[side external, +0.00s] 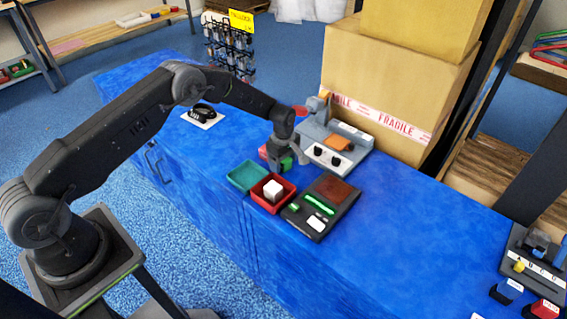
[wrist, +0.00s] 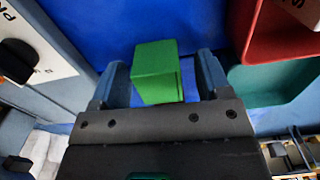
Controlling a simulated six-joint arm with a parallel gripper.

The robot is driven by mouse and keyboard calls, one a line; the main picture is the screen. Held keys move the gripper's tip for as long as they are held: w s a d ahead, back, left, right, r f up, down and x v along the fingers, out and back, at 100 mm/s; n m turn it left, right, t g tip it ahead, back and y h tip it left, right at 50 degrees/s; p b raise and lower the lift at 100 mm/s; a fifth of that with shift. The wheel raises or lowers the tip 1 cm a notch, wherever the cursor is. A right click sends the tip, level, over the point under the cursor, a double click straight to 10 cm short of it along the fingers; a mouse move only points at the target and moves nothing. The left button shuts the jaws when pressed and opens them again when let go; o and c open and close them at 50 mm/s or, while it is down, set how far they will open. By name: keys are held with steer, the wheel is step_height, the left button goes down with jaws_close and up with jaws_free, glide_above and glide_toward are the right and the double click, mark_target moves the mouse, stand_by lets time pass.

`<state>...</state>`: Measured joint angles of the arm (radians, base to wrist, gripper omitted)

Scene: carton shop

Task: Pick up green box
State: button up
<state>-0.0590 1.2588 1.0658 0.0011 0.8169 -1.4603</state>
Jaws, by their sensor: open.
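The green box (wrist: 156,72) sits between the two open fingers of my gripper (wrist: 158,80) in the wrist view. In the side view my gripper (side external: 281,162) points down at the blue counter, between the trays and the grey machine. Only a small part of the green box (side external: 287,163) shows there, mostly hidden by my gripper.
A teal tray (side external: 244,178) and a red tray (side external: 287,201) holding a white cube (side external: 272,191) stand close by. A grey machine with knobs (side external: 325,156) is behind. A dark board (side external: 318,222) lies to the right.

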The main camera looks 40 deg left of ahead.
steer(key=c, duration=1)
steer(key=shift+r, duration=0.1)
